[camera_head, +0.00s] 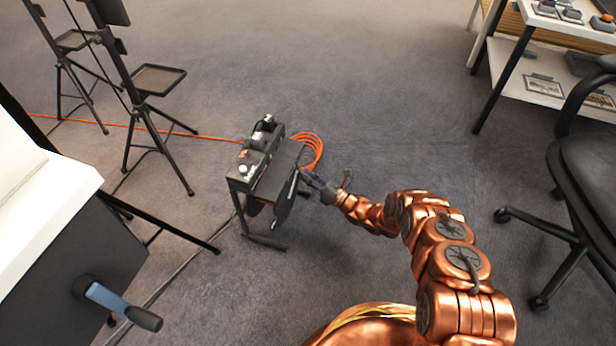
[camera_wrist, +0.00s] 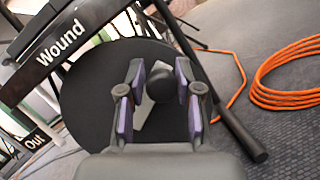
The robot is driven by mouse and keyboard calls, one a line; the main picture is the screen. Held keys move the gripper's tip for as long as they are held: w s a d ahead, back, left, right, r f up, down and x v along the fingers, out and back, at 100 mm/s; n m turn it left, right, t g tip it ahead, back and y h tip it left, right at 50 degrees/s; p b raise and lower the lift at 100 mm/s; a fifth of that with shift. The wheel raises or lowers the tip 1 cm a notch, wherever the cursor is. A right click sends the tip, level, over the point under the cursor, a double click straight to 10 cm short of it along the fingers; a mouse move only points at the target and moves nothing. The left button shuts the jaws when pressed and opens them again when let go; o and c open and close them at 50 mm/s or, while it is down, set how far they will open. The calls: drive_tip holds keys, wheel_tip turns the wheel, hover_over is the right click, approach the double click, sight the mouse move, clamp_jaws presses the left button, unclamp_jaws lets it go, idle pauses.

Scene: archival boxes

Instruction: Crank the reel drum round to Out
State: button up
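The reel stand (camera_head: 262,165) is a dark frame on the carpet with a flat top and devices on it. The black reel drum (camera_wrist: 88,92) shows as a large disc in the wrist view. A dark rounded crank knob (camera_wrist: 162,86) stands out from its face. My gripper (camera_wrist: 159,74) has its purple-padded fingers on either side of the knob, with small gaps visible; contact is unclear. A white "Wound" label (camera_wrist: 62,43) is at upper left and an "Out" label (camera_wrist: 35,142) at lower left. In the head view my gripper (camera_head: 312,181) is at the stand's right side.
An orange cable (camera_wrist: 288,97) lies coiled on the carpet beside the stand. Tripod stands (camera_head: 128,100) are at left, a white-topped cabinet (camera_head: 45,190) at near left. A black chair (camera_head: 588,175) and a table (camera_head: 545,85) are at right. Carpet between is clear.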

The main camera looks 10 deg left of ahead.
drive_tip(key=o, duration=0.3)
drive_tip(key=shift+f, duration=0.1)
drive_tip(key=shift+d, duration=0.1)
drive_tip(key=shift+s+d+f, duration=0.15)
drive_tip(key=shift+d, duration=0.1)
drive_tip(key=r+v, duration=0.1)
drive_tip(key=v, duration=0.4)
drive_tip(key=r+v, duration=0.1)
drive_tip(key=v, duration=0.4)
drive_tip(key=d+r+v, duration=0.1)
drive_tip(key=v, duration=0.4)
drive_tip(key=shift+s+d, duration=0.3)
